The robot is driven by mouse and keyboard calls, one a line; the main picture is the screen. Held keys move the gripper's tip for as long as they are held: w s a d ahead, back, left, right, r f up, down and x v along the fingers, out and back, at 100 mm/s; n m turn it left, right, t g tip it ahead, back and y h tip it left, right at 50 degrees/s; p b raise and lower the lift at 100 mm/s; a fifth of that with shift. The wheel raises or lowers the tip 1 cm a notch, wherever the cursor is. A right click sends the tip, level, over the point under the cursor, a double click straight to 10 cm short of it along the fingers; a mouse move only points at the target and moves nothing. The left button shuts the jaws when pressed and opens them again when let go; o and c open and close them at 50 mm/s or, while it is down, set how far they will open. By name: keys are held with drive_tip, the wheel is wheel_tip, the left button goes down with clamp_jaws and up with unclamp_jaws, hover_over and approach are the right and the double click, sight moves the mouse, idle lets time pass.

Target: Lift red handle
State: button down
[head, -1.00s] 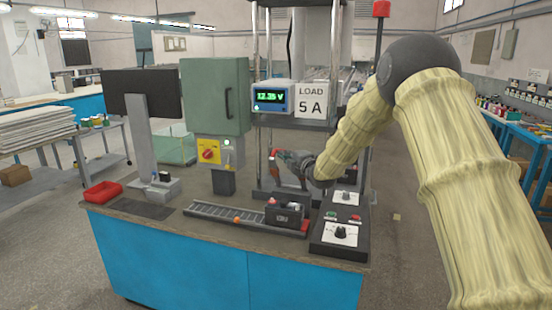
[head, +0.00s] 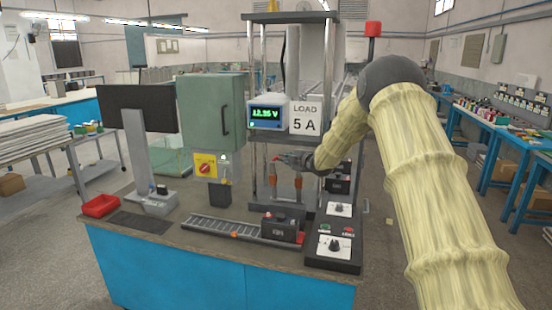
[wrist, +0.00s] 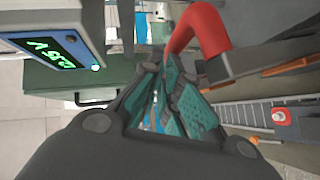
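The red handle (wrist: 198,32) is a thick curved bar at the upper middle of the wrist view, just right of my gripper's fingertips. In the head view a small red part (head: 277,158) shows at the tip of my gripper (head: 291,158), in front of the test stand's posts. My gripper's teal-padded fingers (wrist: 163,68) lie close together in the wrist view, with a narrow strip of background between them. No handle shows between the pads. Whether the fingers touch the handle or each other cannot be told.
A display box (head: 267,116) and a load sign (head: 306,119) are close above my gripper. Below are a roller track (head: 222,222) with a black battery (head: 283,228) and a dial panel (head: 333,246). A green cabinet (head: 211,120) stands left. A red tray (head: 100,206) is far left.

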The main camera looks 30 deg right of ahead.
drive_tip(key=shift+w+d+r, duration=0.1)
drive_tip(key=shift+d+r, duration=0.1)
drive_tip(key=shift+r, duration=0.3)
drive_tip(key=shift+a, duration=0.1)
drive_tip(key=a+r+b+v, duration=0.1)
drive_tip(key=a+b+v, duration=0.1)
drive_tip(key=v, duration=1.1)
drive_tip(key=shift+a+b, duration=0.3)
drive_tip(key=shift+b, duration=0.15)
drive_tip(key=shift+w+f, duration=0.1)
